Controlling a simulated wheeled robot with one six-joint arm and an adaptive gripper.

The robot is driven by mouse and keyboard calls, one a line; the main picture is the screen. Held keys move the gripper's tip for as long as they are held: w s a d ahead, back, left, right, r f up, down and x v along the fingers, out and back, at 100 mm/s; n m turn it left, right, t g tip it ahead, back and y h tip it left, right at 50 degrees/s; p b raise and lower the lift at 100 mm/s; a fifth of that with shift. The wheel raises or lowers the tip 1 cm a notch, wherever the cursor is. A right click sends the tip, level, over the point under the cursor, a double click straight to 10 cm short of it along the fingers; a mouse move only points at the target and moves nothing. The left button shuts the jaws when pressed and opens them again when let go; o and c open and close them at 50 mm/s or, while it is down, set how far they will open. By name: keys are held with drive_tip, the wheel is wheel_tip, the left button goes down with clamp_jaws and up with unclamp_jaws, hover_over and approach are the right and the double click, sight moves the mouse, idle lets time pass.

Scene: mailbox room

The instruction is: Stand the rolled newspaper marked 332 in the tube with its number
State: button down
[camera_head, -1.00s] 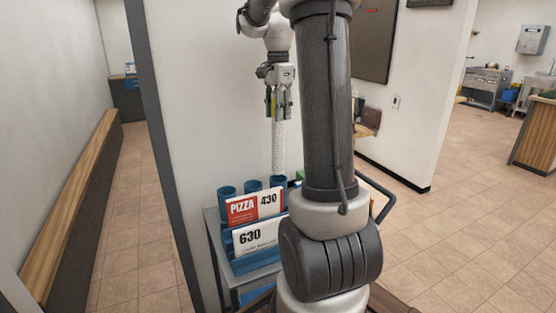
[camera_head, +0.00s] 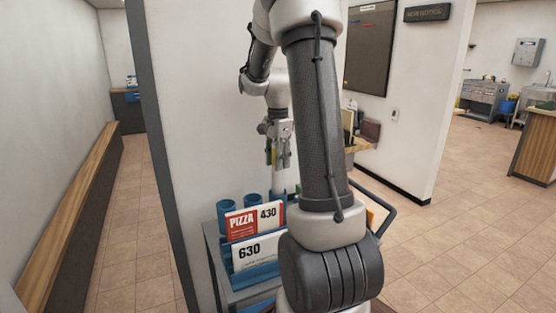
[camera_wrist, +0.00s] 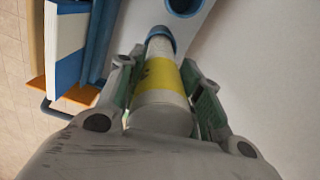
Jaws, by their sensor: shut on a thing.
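My gripper (camera_head: 278,158) is shut on a white rolled newspaper (camera_wrist: 162,50) with a yellow band. The roll points down, and its far end reaches into the mouth of a blue tube (camera_wrist: 160,33) in the wrist view. The fingers (camera_wrist: 163,85) clasp it at the yellow band. A dark mark on the band is too partial to read. In the head view the roll's lower part drops behind the signs at the rack, and how deep it sits is hidden. Two other blue tubes (camera_head: 223,208) (camera_head: 253,205) stand to the left, their numbers not visible.
A white wall (camera_head: 200,110) is close behind. A wooden shelf with books (camera_head: 358,143) is to the right. Open floor lies further right.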

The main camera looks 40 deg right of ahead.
drive_tip(key=shift+f, duration=0.1)
drive_tip(key=c, duration=1)
unclamp_jaws()
drive_tip(key=shift+o, duration=0.2)
